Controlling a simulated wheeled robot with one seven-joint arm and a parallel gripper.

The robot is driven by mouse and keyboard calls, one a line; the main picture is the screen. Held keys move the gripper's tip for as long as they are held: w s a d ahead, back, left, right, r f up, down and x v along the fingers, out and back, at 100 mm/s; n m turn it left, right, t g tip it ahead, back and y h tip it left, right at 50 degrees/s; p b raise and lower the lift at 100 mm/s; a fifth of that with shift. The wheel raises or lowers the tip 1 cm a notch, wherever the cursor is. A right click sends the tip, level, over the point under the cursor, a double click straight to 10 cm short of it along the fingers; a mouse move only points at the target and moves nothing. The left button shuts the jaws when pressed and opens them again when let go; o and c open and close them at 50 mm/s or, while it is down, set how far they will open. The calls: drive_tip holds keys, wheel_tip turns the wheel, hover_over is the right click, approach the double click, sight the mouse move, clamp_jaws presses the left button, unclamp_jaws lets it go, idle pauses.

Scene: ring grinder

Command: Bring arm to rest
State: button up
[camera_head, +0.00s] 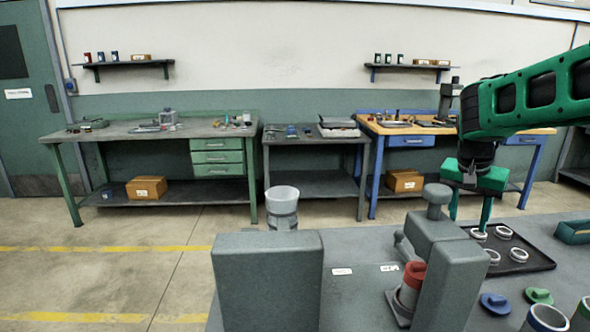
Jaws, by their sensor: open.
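My green arm reaches in from the right edge. My gripper (468,222) points down and is open, with its fingertips at the left back of a dark tray (540,262). The tray lies on the grey bench and holds several pale rings, such as one ring (504,232). Another ring (478,234) is right by one fingertip; I cannot tell whether they touch. Nothing shows held between the fingers. Part of the tray's near left side is hidden behind the grey machine (436,262).
The machine holds a red-topped part (411,282) near its post. A grey block (268,275) and a pale cup-like piece (283,205) stand left. A blue knob (495,304), a green knob (539,296) and cylinders sit front right. Workbenches (150,130) line the far wall; floor between is open.

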drive_tip(key=s+a+f+n+y, duration=0.1)
drive_tip(key=s+f, duration=0.1)
drive_tip(key=s, duration=0.8)
drive_tip(key=s+a+f+n+g+y, duration=0.1)
drive_tip(key=s+f, duration=0.2)
drive_tip(key=s, duration=0.8)
drive_tip(key=s+a+f+n+g+y, duration=0.1)
drive_tip(key=s+f, duration=0.1)
drive_tip(key=s, duration=0.8)
drive_tip(key=shift+s+f, duration=0.35)
drive_tip(key=shift+w+f, duration=0.25)
drive_tip(key=shift+w, duration=0.35)
